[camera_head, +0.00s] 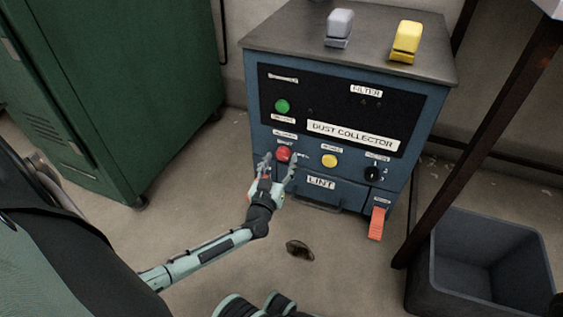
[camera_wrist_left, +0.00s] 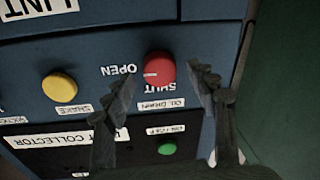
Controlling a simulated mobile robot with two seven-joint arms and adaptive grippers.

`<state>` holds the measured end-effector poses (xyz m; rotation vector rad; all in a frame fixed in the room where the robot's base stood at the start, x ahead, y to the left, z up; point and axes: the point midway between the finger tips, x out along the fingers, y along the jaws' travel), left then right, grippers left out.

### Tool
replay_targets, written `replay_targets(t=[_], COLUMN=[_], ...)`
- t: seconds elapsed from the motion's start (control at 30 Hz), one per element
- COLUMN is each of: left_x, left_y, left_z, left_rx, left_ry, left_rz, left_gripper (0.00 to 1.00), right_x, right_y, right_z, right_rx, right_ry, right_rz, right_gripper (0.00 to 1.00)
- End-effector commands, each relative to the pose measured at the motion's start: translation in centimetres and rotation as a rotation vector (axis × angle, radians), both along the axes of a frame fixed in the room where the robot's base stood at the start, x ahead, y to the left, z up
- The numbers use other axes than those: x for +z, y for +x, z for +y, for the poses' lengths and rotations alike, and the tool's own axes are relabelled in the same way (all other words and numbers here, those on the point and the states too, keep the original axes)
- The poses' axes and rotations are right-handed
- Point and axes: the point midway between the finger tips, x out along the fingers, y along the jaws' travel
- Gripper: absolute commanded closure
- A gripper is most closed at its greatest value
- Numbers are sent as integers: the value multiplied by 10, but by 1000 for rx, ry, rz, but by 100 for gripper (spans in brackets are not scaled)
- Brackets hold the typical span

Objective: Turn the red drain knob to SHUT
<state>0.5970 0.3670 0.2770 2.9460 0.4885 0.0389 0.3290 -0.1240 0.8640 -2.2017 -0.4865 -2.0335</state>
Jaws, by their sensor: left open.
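The red drain knob (camera_head: 283,154) is on the blue dust collector's front panel (camera_head: 262,136). In the left wrist view, which shows the panel upside down, the red knob (camera_wrist_left: 160,70) has a white mark pointing left toward the OPEN label (camera_wrist_left: 118,69). The SHUT label (camera_wrist_left: 160,88) is below the knob there, beside the CL. DRAIN label. My left gripper (camera_head: 279,160) is open, and its fingers (camera_wrist_left: 159,76) stand on either side of the knob. I see no clear finger contact. My right gripper is not in view.
A yellow knob (camera_head: 329,160), black dial (camera_head: 372,174) and green button (camera_head: 282,106) are nearby on the panel. An orange tag (camera_head: 377,223) hangs at lower right. A green cabinet (camera_head: 120,80) stands left, a grey bin (camera_head: 490,262) right. A brown lump (camera_head: 300,249) lies on the floor.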

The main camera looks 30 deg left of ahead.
Motion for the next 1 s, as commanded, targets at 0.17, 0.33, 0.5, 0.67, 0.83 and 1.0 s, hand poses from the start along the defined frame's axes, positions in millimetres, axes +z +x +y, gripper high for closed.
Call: replay_targets(t=[0.17, 0.33, 0.5, 0.67, 0.83, 1.0], left_x=[-1, 0, 0, 0, 0, 0], left_y=[11, 12, 12, 12, 12, 12], left_z=[4, 4, 4, 4, 4, 4], left_rx=[-1, -1, -1, -1, -1, -1], left_ry=[1, 1, 2, 2, 2, -8], left_rz=[1, 1, 1, 1, 1, -1], left_gripper=[43, 43, 54, 74, 93, 93], right_x=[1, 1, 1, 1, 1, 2], right_y=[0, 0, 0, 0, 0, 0], right_z=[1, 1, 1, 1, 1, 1], right_rx=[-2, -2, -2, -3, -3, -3], right_ry=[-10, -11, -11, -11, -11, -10], right_rz=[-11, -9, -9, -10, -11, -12], right_gripper=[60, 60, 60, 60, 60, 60])
